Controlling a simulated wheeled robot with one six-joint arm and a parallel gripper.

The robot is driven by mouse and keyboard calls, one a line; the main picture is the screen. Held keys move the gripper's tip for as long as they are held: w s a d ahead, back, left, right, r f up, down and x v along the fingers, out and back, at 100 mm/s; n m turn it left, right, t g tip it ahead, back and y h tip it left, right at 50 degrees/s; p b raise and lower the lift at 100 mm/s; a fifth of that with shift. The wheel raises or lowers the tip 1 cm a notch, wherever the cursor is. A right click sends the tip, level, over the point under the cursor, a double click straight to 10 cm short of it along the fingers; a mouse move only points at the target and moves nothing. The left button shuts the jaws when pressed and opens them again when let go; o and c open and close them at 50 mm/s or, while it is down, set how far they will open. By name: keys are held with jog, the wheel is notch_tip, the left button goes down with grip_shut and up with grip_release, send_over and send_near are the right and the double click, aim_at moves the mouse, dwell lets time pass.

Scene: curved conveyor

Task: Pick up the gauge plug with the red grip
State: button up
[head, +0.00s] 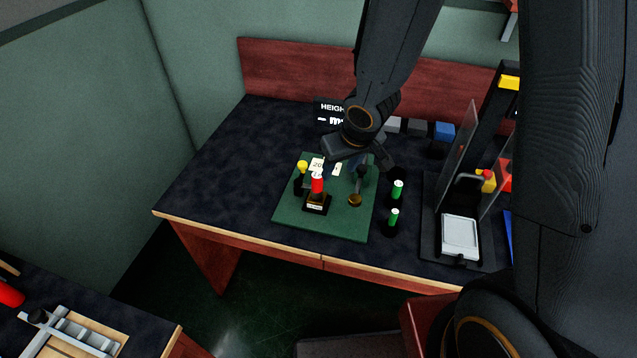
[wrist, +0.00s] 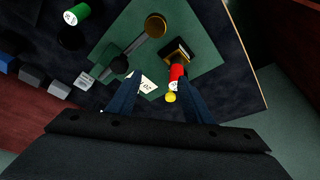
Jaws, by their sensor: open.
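The gauge plug with the red grip (head: 317,185) stands upright in a dark block (head: 316,206) with a small label on the green mat (head: 340,223). The red grip (wrist: 176,72) also shows in the wrist view, close to the right finger and beyond its tip. My gripper (wrist: 160,82) is open and empty, with its fingers pointing down over the mat. In the head view my gripper (head: 341,160) hangs behind and to the right of the red grip. A yellow-topped plug (head: 302,167) stands just left of the red one; its yellow top (wrist: 170,97) shows between the fingers.
A brass disc (head: 355,200) on an arm with a dark knob is right of the red plug. Two green-topped plugs (head: 397,189) (head: 394,216) stand right of the mat. A clear-sided fixture (head: 460,237) stands farther right. The table's left side is clear.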

aim_at(320, 178)
jog(key=shift+n+y, duration=0.4)
jog(key=shift+y, duration=0.1)
jog(key=a+f, duration=0.1)
jog(key=f, duration=0.1)
jog(key=w+a+f+b, duration=0.1)
jog(key=a, duration=0.1)
jog(key=shift+a+f, duration=0.3)
jog(key=shift+f, duration=0.1)
jog(key=shift+w+a+b+x, duration=0.1)
jog(key=shift+b+x, duration=0.1)
jog(key=shift+x, duration=1.15)
jog(key=shift+w+a+b+x, duration=0.15)
jog(key=shift+b+x, duration=0.05)
jog(key=shift+x, duration=1.15)
jog(key=shift+r, duration=0.2)
grip_shut()
notch_tip(320, 178, up, 10)
jog(key=p, duration=0.6)
